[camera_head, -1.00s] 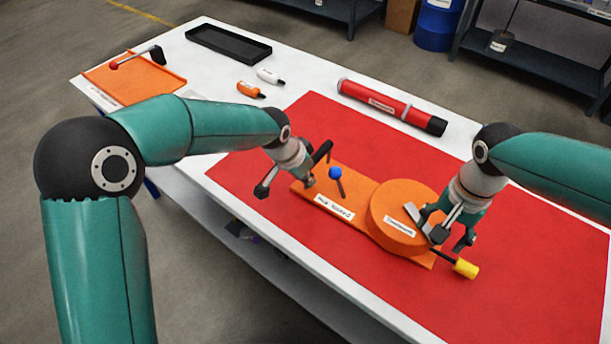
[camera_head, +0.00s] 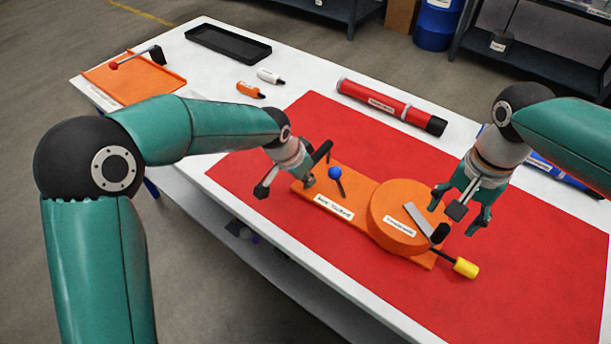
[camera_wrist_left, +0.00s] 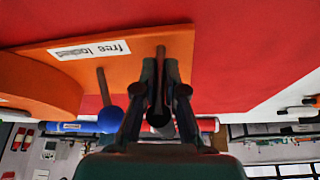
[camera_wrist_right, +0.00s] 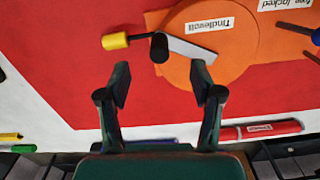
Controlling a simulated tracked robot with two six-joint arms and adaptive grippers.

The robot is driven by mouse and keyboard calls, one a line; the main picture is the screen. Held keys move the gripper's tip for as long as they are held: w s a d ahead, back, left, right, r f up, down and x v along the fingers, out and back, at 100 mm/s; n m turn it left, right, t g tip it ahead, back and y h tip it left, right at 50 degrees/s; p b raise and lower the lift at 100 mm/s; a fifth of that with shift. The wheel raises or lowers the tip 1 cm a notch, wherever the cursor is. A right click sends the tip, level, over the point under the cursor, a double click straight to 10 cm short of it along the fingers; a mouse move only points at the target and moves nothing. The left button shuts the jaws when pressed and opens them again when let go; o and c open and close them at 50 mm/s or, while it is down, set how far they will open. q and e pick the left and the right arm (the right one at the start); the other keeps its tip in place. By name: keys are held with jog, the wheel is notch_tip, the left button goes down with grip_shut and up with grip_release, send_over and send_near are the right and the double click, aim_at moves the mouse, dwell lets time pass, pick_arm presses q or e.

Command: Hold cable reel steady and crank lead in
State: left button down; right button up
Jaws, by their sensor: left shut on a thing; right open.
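The orange round reel (camera_head: 398,212) sits on an orange base plate (camera_head: 362,226) on the red mat. A flat grey crank arm (camera_head: 418,219) with a black knob (camera_head: 440,232) lies on its top. A yellow-ended handle (camera_head: 466,268) sticks out beside it. A blue-balled lever (camera_head: 335,173) stands near the plate's far-left end. My left gripper (camera_head: 308,176) is shut on a post at that end; the post (camera_wrist_left: 160,52) shows between its fingers in the left wrist view. My right gripper (camera_head: 456,216) is open and empty, apart from the knob, which shows ahead of its fingers (camera_wrist_right: 160,82).
A red tube (camera_head: 385,105) lies behind the mat. Orange and white bottles (camera_head: 270,76) and a black tray (camera_head: 228,44) are farther left, with an orange tray (camera_head: 140,80) at the corner. A blue item (camera_head: 558,174) lies behind my right arm. The right mat is clear.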

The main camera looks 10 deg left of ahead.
aim_at(445, 227)
jog(key=n, duration=0.3)
jog(key=shift+s+n, duration=0.1)
jog(key=shift+n, duration=0.3)
jog(key=n, duration=0.3)
jog(key=shift+d+r+n, duration=0.15)
jog(key=shift+r+n, duration=0.15)
jog(key=shift+n, duration=0.1)
jog(key=n, duration=0.2)
jog(key=r+n, duration=0.1)
jog(key=n, duration=0.1)
jog(key=shift+s+r+n, duration=0.1)
jog(key=shift+n, duration=0.2)
jog(key=shift+r+n, duration=0.4)
jog(key=shift+n, duration=0.3)
jog(key=shift+a, duration=0.25)
jog(key=shift+f, duration=4.8)
jog(key=shift+c, duration=0.3)
grip_shut()
